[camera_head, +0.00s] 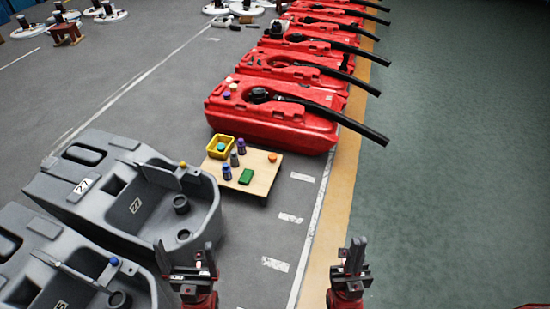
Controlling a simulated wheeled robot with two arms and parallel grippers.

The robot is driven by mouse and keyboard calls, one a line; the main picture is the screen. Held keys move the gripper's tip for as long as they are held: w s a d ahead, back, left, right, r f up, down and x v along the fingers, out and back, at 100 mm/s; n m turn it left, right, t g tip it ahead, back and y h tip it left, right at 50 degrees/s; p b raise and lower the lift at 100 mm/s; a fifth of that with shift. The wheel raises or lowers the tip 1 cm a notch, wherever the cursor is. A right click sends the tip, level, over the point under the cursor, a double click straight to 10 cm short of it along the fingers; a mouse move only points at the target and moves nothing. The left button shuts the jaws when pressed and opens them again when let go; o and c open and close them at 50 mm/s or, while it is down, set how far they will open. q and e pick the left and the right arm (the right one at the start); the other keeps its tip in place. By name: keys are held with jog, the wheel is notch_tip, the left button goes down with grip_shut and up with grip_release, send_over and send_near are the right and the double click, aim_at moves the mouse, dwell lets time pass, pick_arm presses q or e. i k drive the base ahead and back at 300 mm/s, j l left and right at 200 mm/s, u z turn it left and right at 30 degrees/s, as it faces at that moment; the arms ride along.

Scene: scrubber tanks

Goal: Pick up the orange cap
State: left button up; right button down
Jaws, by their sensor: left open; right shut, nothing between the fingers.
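The orange cap (272,157) sits near the right far corner of a small low wooden board (262,183), ahead in the head view. My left gripper (187,260) is open and empty at the bottom, nearer than the board and to its left. My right gripper (353,258) is shut and empty at the bottom, nearer than the board and to its right. Both are well apart from the cap, and nothing hides it.
Grey tanks (128,190) stand left; a row of red tanks (270,122) with black hoses stands beyond. Floor at right is clear.

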aim_at(273, 157)
jog(key=u, duration=1.25)
jog(key=z, duration=1.3)
jog(key=i+z, duration=0.1)
jog(key=i, duration=0.4)
jog(key=i+j+z, duration=0.1)
jog(key=i, duration=0.4)
jog(key=i+j+z, duration=0.1)
jog(key=i, duration=0.45)
jog(key=i+j+z, duration=0.1)
jog(key=i+j, duration=0.15)
jog(key=i, duration=0.25)
jog(key=i+j+z, duration=0.15)
jog(key=i, duration=0.35)
jog(key=j, duration=0.1)
